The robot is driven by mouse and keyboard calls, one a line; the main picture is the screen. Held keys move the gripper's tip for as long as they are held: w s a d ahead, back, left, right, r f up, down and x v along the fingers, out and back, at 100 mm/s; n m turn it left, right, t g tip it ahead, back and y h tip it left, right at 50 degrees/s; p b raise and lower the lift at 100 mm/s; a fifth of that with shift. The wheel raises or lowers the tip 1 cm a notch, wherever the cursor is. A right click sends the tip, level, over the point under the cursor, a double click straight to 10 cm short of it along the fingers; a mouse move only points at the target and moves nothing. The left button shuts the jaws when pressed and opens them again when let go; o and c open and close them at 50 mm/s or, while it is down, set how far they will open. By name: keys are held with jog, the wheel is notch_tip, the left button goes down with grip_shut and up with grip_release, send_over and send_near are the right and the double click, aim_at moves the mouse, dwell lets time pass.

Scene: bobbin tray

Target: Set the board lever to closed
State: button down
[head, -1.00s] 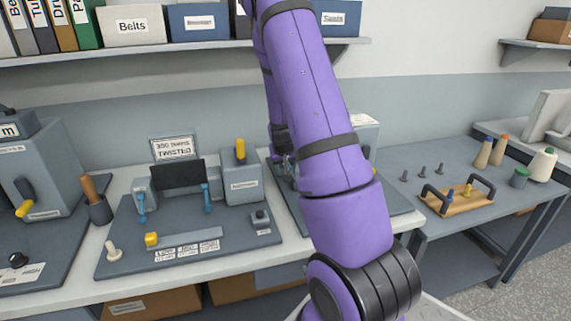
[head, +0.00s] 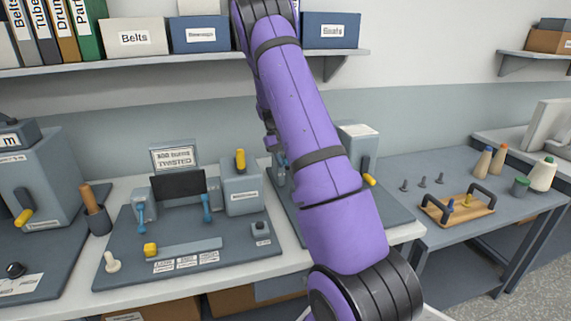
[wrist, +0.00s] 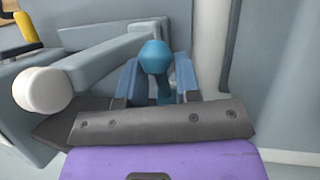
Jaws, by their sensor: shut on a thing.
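In the wrist view, my gripper (wrist: 157,88) has its two blue-grey fingers on either side of a teal lever with a round knob (wrist: 155,57), shut on it. The knob stands above the fingertips; the lower part of the lever is partly hidden between the fingers. A grey arm with a white round knob (wrist: 42,90) lies just left of the gripper. In the head view, my purple arm covers most of the second board (head: 393,222), and I cannot clearly make out the gripper or the held lever there. Whether the lever stands at closed cannot be read.
Left of my arm is a board (head: 120,275) with two teal handles (head: 207,207), a black panel and a yellow knob (head: 150,249). A grey box with a yellow handle (head: 369,180) is right of my arm. A wooden tray (head: 476,211) sits on the right table.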

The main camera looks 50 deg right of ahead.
jog(key=shift+w+d+r+g+y, duration=0.1)
jog(key=shift+w+r+g+y, duration=0.15)
jog(key=shift+g, duration=0.25)
jog(key=shift+w+d+r+g+y, duration=0.1)
jog(key=shift+g+y, duration=0.15)
jog(key=shift+g, duration=0.25)
jog(key=c, duration=0.8)
grip_release()
jog(key=shift+r, duration=0.1)
jog(key=v, duration=1)
jog(key=shift+w+d+r, duration=0.15)
jog(key=shift+w+d, duration=0.05)
jog(key=shift+w, duration=0.2)
jog(key=shift+s, duration=0.1)
